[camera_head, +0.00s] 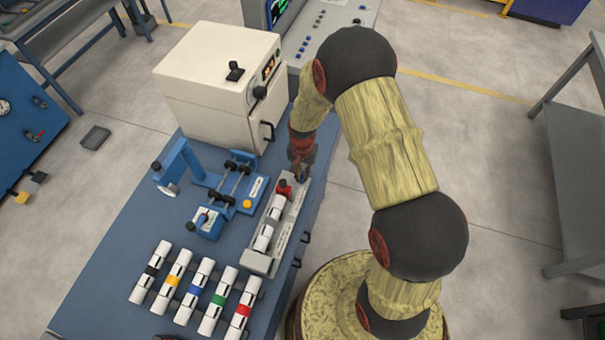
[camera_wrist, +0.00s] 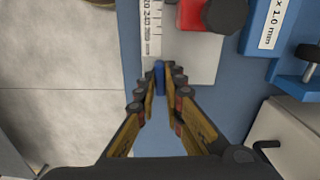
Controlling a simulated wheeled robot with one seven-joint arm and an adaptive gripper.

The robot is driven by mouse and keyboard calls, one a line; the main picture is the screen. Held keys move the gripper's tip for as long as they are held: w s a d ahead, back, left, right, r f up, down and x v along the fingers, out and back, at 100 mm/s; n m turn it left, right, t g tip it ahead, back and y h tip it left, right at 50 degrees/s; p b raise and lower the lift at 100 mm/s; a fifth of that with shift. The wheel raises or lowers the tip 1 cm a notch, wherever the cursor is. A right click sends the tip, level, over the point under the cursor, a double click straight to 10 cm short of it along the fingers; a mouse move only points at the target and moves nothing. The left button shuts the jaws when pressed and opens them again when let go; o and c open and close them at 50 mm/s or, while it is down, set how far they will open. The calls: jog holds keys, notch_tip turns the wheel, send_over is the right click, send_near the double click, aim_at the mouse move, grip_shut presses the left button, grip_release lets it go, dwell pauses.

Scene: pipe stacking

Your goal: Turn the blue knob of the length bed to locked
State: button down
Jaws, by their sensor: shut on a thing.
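The length bed (camera_head: 258,263) is a long pale grey fixture near the table's right edge, with a pipe (camera_head: 264,238) lying in it and a red block (camera_head: 284,187) near its far end. In the wrist view its ruler scale (camera_wrist: 151,30) and the red block (camera_wrist: 195,14) show at the top. The blue knob (camera_wrist: 159,76) stands at the bed's end between my fingertips. My gripper (camera_wrist: 161,84) is shut on the knob, one finger on each side. In the head view my gripper (camera_head: 299,174) is at the bed's far end and mostly hides the knob. I cannot read the knob's setting.
Several white pipes with coloured bands (camera_head: 194,292) lie at the table's front. A blue fixture with black rollers (camera_head: 232,184) stands left of the bed. A cream machine (camera_head: 215,85) with a handle stands behind. Bare blue tabletop (camera_head: 120,235) lies at the left.

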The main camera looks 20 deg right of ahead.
aim_at(302, 175)
jog(key=shift+m, duration=0.4)
jog(key=c, duration=1.9)
grip_release()
notch_tip(302, 175, up, 12)
